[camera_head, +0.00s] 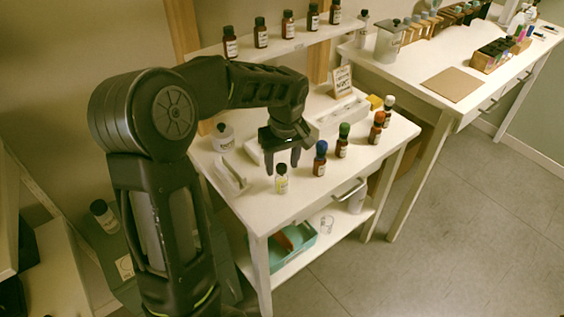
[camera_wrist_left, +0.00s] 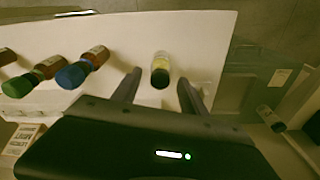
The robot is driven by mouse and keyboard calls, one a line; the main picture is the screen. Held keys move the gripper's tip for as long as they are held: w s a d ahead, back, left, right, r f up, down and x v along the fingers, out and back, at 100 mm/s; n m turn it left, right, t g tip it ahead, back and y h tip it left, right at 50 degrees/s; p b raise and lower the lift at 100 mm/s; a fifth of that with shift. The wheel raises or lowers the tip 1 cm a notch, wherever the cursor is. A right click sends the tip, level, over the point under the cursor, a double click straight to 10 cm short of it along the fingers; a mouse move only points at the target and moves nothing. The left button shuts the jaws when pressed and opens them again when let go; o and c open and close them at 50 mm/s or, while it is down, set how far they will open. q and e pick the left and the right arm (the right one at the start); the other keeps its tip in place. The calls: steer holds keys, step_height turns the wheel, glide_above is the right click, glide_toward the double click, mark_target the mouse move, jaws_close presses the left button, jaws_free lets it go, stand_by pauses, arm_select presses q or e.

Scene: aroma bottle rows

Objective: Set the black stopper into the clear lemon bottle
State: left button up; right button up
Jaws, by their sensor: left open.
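The clear lemon bottle (camera_head: 281,186), with pale yellow contents, stands upright near the front left corner of the white table. A black stopper (camera_head: 282,169) shows at its mouth; how deeply it sits is too small to tell. In the left wrist view, the bottle (camera_wrist_left: 160,60) with its dark top (camera_wrist_left: 160,78) lies between the finger tips. My left gripper (camera_head: 282,166) points down over the bottle, its fingers open on either side of the stopper, with gaps visible in the wrist view (camera_wrist_left: 159,79). My right gripper is out of view.
Brown bottles with blue (camera_head: 320,158), green (camera_head: 343,141), orange and white tops stand in a row to the right. A white holder (camera_head: 231,173) and a jar (camera_head: 223,138) are on the left. A shelf (camera_head: 290,42) of brown bottles is behind.

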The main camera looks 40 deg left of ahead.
mark_target(283, 169)
arm_select(q)
steer(key=shift+s+d+r, duration=0.1)
steer(key=shift+d+r, duration=0.05)
steer(key=shift+r, duration=1.15)
steer(key=shift+s+d+r, duration=0.1)
steer(key=shift+r, duration=1.2)
steer(key=shift+s+d+r, duration=0.1)
steer(key=shift+d+r, duration=0.05)
steer(key=shift+r, duration=1.15)
